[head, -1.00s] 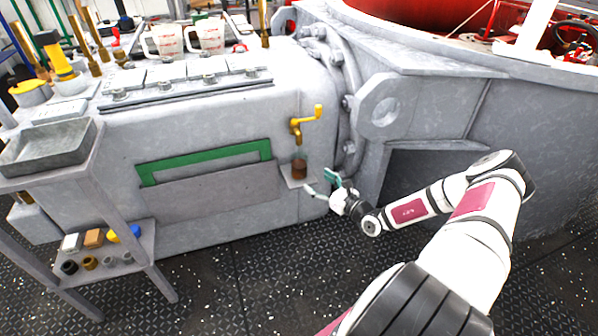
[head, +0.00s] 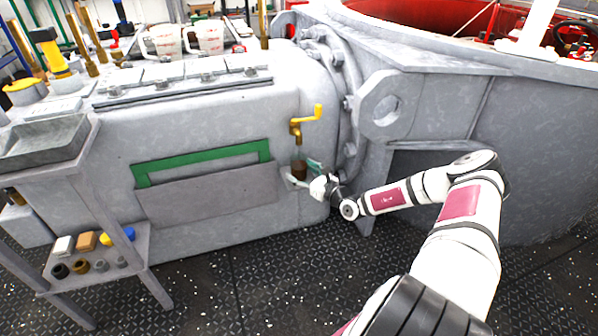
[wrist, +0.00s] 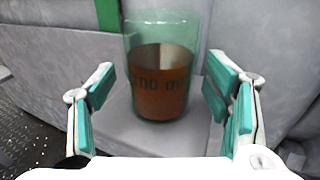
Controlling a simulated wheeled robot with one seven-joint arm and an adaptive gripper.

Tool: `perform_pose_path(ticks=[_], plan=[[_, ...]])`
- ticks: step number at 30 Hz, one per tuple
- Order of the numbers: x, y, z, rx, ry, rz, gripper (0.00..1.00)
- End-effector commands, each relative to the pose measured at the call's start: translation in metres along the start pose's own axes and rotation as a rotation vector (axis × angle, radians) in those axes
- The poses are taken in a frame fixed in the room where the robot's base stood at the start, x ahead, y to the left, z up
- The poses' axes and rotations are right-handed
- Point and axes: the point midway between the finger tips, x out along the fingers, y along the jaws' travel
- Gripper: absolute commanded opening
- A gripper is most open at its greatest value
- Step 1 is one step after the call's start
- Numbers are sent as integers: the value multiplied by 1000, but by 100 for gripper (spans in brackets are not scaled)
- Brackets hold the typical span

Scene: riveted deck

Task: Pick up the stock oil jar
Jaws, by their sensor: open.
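The stock oil jar (head: 299,169) is a clear glass with dark brown oil in its lower part. It stands upright on a small grey ledge below a brass tap (head: 297,130) with a yellow handle. In the wrist view the jar (wrist: 161,85) is centred ahead, with partly readable markings on its side. My gripper (head: 304,173) is open at the ledge, its teal-padded fingers on either side of the jar's near side. In the wrist view the gripper (wrist: 162,110) shows gaps between both fingers and the glass.
The ledge (wrist: 130,137) sticks out from the grey machine housing (head: 215,125). A green frame (head: 205,160) with a grey panel is to the left. A side stand (head: 62,180) with a tray and small items is at far left. Two measuring jugs (head: 190,38) stand on top.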

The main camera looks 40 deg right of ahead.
Motion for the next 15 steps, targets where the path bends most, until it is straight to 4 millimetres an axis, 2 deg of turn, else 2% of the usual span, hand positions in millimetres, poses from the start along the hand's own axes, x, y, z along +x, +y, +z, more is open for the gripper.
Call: perform_pose_path(ticks=[1,2,9,15], plan=[[0,0,0,0,0,0,71],[0,0,0,0,0,0,66],[0,0,0,0,0,0,12],[0,0,0,0,-1,0,12]])
